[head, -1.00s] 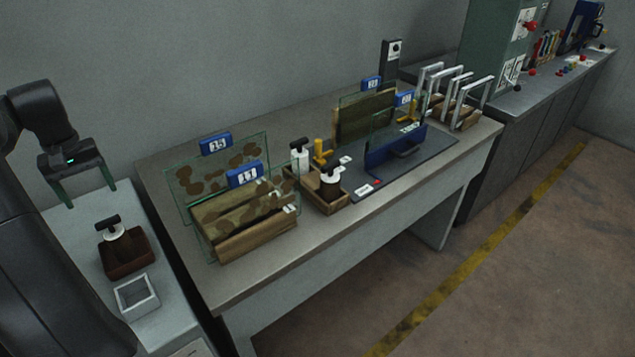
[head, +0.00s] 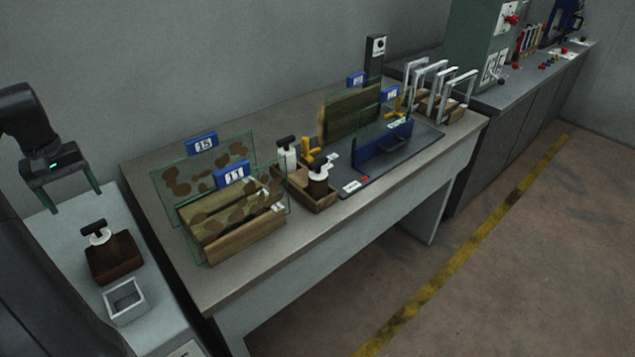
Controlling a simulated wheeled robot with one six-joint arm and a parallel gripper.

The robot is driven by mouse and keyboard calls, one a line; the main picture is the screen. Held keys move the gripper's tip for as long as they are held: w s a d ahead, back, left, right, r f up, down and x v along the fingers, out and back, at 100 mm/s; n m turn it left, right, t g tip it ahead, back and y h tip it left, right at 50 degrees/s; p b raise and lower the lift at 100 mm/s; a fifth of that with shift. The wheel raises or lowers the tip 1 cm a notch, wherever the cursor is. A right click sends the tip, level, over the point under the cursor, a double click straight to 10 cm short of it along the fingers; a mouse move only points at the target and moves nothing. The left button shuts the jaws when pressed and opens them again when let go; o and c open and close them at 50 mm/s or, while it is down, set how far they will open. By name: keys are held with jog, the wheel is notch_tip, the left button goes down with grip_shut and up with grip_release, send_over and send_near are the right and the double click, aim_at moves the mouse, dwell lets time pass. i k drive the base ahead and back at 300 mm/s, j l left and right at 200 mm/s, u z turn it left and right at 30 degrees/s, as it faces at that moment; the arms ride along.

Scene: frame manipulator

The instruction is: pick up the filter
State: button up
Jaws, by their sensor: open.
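No object is clearly marked as the filter, and I cannot tell which one it is. Flat framed pieces in view include a glass panel with brown spots and blue tag 15 (head: 202,145), a similar panel with blue tag 11 (head: 232,173) on a wooden block, and several grey upright frames (head: 455,97) in wooden holders at the far end of the table. A small white square frame or tray (head: 124,299) lies on the left counter. My gripper (head: 76,203) is open and empty above the left counter, fingers pointing down, apart from everything.
A brown box (head: 115,258) with a black-handled tool (head: 95,229) sits below my gripper. The table's front strip is clear.

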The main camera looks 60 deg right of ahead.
aim_at(283, 144)
jog(key=k+j+z, duration=0.15)
jog(key=k+j, duration=0.2)
jog(key=k, duration=0.2)
jog(key=k+j+z, duration=0.15)
jog(key=z, duration=0.35)
jog(key=i+z, duration=0.2)
jog(key=z, duration=0.2)
jog(key=i+z, duration=0.2)
jog(key=z, duration=0.25)
jog(key=i+z, duration=0.2)
jog(key=z, duration=0.2)
jog(key=i+j+z, duration=0.15)
jog(key=z, duration=0.25)
